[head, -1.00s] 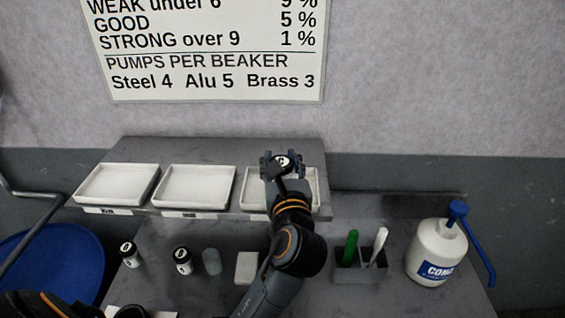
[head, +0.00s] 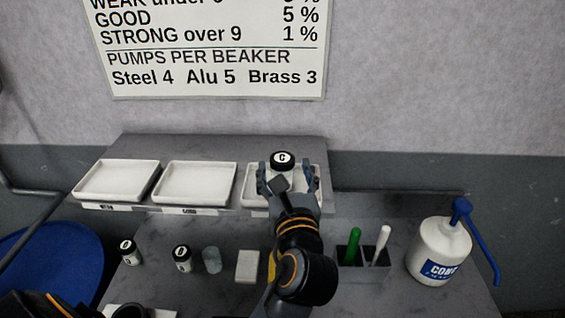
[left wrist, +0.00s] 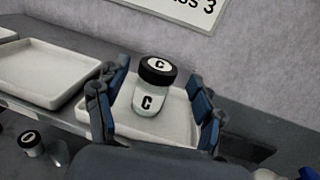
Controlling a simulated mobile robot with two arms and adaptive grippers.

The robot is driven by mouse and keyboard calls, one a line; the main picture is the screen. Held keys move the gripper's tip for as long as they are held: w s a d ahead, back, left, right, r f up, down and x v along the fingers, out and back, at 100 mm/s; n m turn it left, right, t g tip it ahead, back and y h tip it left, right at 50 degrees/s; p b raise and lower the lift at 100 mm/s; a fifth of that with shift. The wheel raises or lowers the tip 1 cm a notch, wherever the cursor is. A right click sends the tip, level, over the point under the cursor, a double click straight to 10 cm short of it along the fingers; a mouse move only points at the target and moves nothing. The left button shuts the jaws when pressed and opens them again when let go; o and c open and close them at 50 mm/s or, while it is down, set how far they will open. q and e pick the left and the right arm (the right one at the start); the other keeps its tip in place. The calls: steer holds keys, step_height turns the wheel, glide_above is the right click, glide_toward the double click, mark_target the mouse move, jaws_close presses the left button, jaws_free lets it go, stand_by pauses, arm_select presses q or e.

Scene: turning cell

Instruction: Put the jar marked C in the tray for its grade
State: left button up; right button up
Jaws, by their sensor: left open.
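The jar marked C (head: 282,162) has a black lid with a white disc and stands upright in the rightmost white tray (head: 249,186). The left wrist view shows the jar (left wrist: 152,88) with its C label facing me, inside the tray (left wrist: 182,132). My left gripper (head: 288,178) is open, with one finger on each side of the jar and a visible gap on both sides. It also shows in the left wrist view (left wrist: 156,106). The middle tray (head: 196,184) and left tray (head: 118,181) are empty. My right gripper is not in view.
On the lower bench stand two other black-lidded jars (head: 128,252) (head: 182,258), a grey cylinder (head: 212,260) and a white block (head: 247,266). A holder (head: 352,272) with green and white sticks and a pump bottle (head: 440,250) stand to the right. A wall chart (head: 205,50) hangs above.

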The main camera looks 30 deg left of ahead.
arm_select(q)
steer(key=b+v, duration=0.1)
steer(key=v, duration=0.6)
steer(key=shift+s, duration=0.2)
steer(key=shift+d, duration=0.1)
